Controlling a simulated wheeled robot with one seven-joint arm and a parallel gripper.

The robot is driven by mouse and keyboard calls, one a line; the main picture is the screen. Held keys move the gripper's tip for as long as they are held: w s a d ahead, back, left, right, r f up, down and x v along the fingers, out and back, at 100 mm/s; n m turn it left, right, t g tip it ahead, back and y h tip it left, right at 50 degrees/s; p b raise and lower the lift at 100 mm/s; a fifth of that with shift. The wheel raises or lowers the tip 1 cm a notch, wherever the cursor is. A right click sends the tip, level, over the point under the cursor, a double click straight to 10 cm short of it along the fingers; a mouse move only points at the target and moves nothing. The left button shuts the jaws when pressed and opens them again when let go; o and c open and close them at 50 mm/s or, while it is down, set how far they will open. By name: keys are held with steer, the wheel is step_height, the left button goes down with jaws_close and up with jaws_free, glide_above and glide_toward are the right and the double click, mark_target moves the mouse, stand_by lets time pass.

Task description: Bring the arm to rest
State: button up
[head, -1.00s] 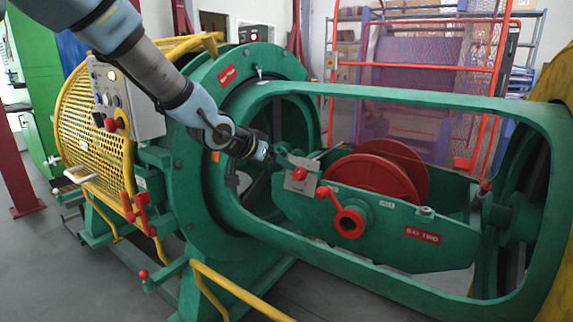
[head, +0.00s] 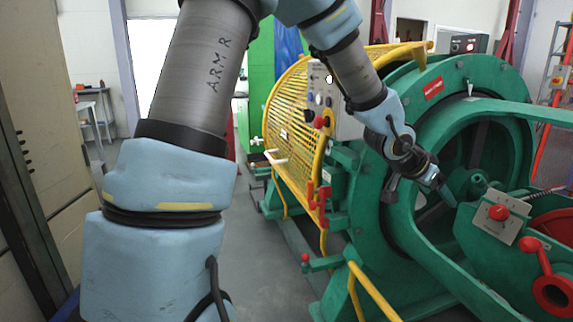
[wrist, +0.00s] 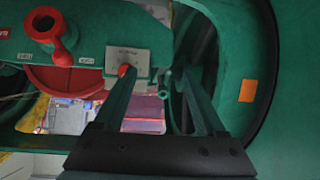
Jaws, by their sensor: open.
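My arm reaches from the top of the head view across to the green strander (head: 425,105). My gripper (head: 447,198) is at the opening of the machine's green frame, left of a grey plate (head: 500,216) with a red knob (head: 498,212). In the wrist view my gripper's two fingers (wrist: 160,80) stand apart with nothing between them. The left fingertip overlaps the red knob (wrist: 124,71) in that view; I cannot tell whether they touch.
A red crank handle (head: 548,275) and red reel (head: 555,225) are right of the gripper. A yellow mesh guard (head: 290,110), control box (head: 325,100) and yellow rail (head: 375,292) stand left of it. Grey floor (head: 265,265) is clear in the middle.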

steer(key=w+a+f+n+y, duration=0.2)
steer(key=a, duration=0.6)
steer(key=w+a+f+n+t+y, duration=0.1)
steer(key=a+n+y, duration=0.1)
steer(key=a, duration=0.6)
steer(key=w+a+f+n+y, duration=0.2)
steer(key=a, duration=0.6)
steer(key=s+a+f+n+g+y, duration=0.1)
steer(key=s+a+n+y, duration=0.2)
steer(key=a, duration=0.6)
steer(key=s+a+n+g, duration=0.25)
steer(key=s+a, duration=0.35)
steer(key=a, duration=0.4)
step_height(320, 180, up, 15)
steer(key=n+p, duration=0.1)
steer(key=p, duration=1.4)
steer(key=shift+s+a+r+p, duration=0.2)
steer(key=shift+s+p, duration=0.05)
steer(key=shift+p, duration=0.05)
steer(key=shift+f+t, duration=0.1)
steer(key=shift+t, duration=0.15)
